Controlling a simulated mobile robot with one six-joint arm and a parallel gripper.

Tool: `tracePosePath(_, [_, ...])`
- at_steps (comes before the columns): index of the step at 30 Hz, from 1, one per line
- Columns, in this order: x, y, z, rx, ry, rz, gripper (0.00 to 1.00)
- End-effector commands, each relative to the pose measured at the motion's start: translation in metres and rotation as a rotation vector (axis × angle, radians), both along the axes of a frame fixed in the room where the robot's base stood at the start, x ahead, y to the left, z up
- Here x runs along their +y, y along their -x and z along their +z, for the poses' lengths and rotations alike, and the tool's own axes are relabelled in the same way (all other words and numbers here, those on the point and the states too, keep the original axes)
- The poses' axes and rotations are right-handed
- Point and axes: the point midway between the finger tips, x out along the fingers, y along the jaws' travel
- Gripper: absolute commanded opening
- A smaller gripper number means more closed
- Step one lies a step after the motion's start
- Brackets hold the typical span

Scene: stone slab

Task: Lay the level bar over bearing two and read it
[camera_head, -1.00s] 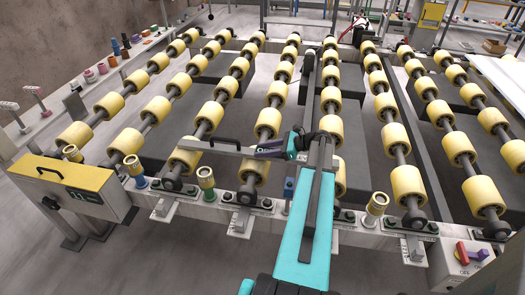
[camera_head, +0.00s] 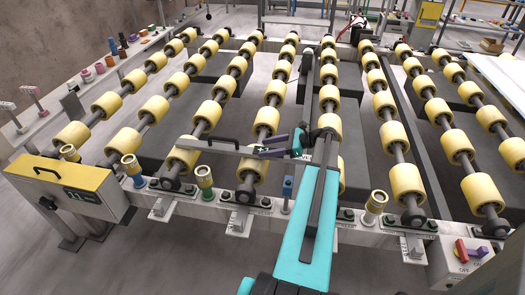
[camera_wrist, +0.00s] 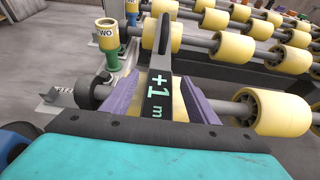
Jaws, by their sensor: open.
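The level bar (camera_head: 222,147), grey with a black handle, lies across two yellow rollers near the front ends of their shafts. Its end display reads "+1 m" in the wrist view (camera_wrist: 158,95). My gripper (camera_head: 271,148) is at the bar's right end. In the wrist view its purple jaws (camera_wrist: 158,103) stand open, one on each side of the display end. A green-based yellow cup (camera_head: 205,183) marked "TWO" (camera_wrist: 108,45) stands in front, between the two shafts' front bearings. A black bearing (camera_wrist: 88,95) lies left of the jaws. The bar's underside contact is hidden.
Several roller shafts run front to back. A yellow-topped box (camera_head: 68,180) stands at the front left, a blue-based cup (camera_head: 133,170) beside it. Another cup (camera_head: 375,207) stands right of my arm. A switch box (camera_head: 462,262) is at the front right.

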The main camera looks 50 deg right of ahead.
Motion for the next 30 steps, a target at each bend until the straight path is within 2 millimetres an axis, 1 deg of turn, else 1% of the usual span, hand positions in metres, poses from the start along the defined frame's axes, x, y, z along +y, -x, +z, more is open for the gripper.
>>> tracePosePath(1, [-0.005, 0.007, 0.002, -0.001, 0.002, -0.003, 0.54])
tracePosePath(9, [-0.027, 0.041, 0.019, -0.001, 0.002, -0.002, 0.54])
tracePosePath(15, [-0.039, 0.061, 0.029, -0.001, 0.001, -0.001, 0.54])
tracePosePath(21, [-0.044, 0.071, 0.034, 0.0, 0.001, 0.0, 0.54])
tracePosePath(30, [-0.044, 0.072, 0.035, 0.0, 0.0, 0.001, 0.54])
